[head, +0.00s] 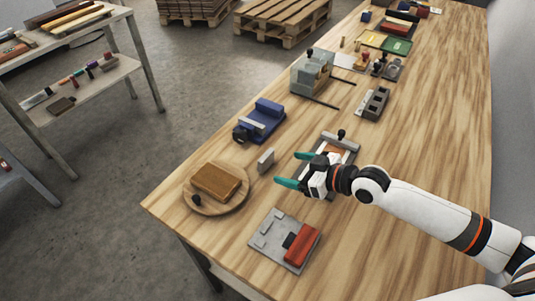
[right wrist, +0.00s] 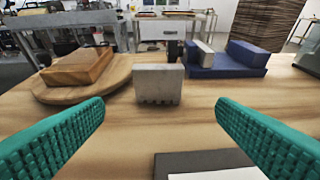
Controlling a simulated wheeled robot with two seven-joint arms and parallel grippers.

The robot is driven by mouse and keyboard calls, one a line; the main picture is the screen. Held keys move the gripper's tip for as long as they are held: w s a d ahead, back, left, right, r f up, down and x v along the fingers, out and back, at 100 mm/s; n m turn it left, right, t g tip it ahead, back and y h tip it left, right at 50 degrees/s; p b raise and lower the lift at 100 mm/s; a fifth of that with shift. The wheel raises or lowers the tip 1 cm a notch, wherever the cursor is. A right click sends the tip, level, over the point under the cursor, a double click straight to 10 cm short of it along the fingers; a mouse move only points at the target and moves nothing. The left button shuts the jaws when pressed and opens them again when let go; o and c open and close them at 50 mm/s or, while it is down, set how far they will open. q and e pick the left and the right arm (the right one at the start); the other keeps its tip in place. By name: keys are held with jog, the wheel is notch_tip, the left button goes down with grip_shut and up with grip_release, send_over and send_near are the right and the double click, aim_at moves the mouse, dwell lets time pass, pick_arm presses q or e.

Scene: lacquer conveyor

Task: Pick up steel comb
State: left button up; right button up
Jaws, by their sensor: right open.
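The steel comb (head: 266,160) is a small grey upright plate standing on the wooden table, between the round board and the grey-framed fixture. In the right wrist view the steel comb (right wrist: 158,83) stands nearly centred between the fingers and beyond their tips, with short teeth along its lower edge. My right gripper (head: 287,168) is open and empty, its two teal fingers apart and pointing left toward the comb. The fingers also show at both sides of the right wrist view (right wrist: 160,104). They do not touch the comb. My left gripper is not in view.
A round wooden board (head: 222,208) with a brown block (head: 216,181) lies left of the comb. A blue vise-like tool (head: 260,121) lies behind it. A grey-framed fixture (head: 352,144) is under my right wrist. A grey plate with a red block (head: 303,244) lies nearer the front.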

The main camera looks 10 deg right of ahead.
aim_at(269, 162)
jog(key=x, duration=0.3)
jog(key=shift+s+r, duration=0.1)
jog(key=shift+w+a, duration=0.25)
jog(key=shift+w+a+f, duration=0.15)
jog(key=shift+w+f, duration=0.05)
jog(key=shift+f, duration=0.05)
jog(key=p+x, duration=0.1)
jog(key=x, duration=0.3)
jog(key=shift+w+a, duration=0.35)
jog(key=shift+w, duration=0.05)
jog(key=shift+c, duration=0.6)
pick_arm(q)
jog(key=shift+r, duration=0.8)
pick_arm(e)
jog(key=c, duration=1)
